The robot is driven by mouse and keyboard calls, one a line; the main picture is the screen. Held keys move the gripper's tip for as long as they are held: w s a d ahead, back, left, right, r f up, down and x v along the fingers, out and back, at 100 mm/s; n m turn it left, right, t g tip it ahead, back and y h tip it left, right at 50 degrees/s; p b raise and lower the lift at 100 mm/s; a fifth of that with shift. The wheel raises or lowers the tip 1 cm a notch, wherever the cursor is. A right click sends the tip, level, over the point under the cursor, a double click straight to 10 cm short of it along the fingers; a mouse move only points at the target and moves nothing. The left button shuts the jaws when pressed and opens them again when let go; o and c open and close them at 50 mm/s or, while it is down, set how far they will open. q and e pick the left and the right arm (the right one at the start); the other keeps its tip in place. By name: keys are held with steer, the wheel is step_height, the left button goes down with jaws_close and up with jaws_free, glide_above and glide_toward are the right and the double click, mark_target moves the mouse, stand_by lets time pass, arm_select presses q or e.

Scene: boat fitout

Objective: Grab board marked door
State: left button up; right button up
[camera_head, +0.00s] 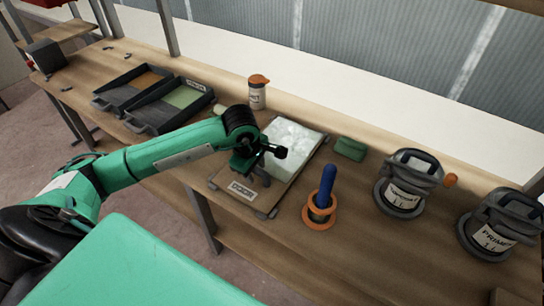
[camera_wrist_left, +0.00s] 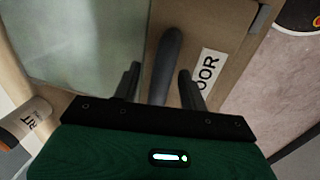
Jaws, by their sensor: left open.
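The board marked door (camera_head: 222,182) lies flat on the wooden workbench, with a white label at its near end and a pale glassy panel on its far part. The label, partly covered and reading "OOR", also shows on the board in the left wrist view (camera_wrist_left: 232,40). A dark bar-shaped handle (camera_wrist_left: 170,45) stands on the board. My left gripper (camera_head: 254,172) is over the board's near part. In the left wrist view its open fingers (camera_wrist_left: 159,75) are on either side of the handle, with gaps visible. My right gripper is not in view.
An orange-capped bottle (camera_head: 257,95) stands behind the board. A blue-handled tool (camera_head: 326,188) in an orange ring and a green block (camera_head: 350,148) are to its right. Dark trays (camera_head: 160,118) lie left; two grey cans (camera_head: 405,190) (camera_head: 492,232) stand right.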

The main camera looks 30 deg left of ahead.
arm_select(q)
steer(key=shift+f, duration=0.2)
jaws_close()
steer(key=shift+r, duration=0.1)
steer(key=shift+w+r, duration=0.1)
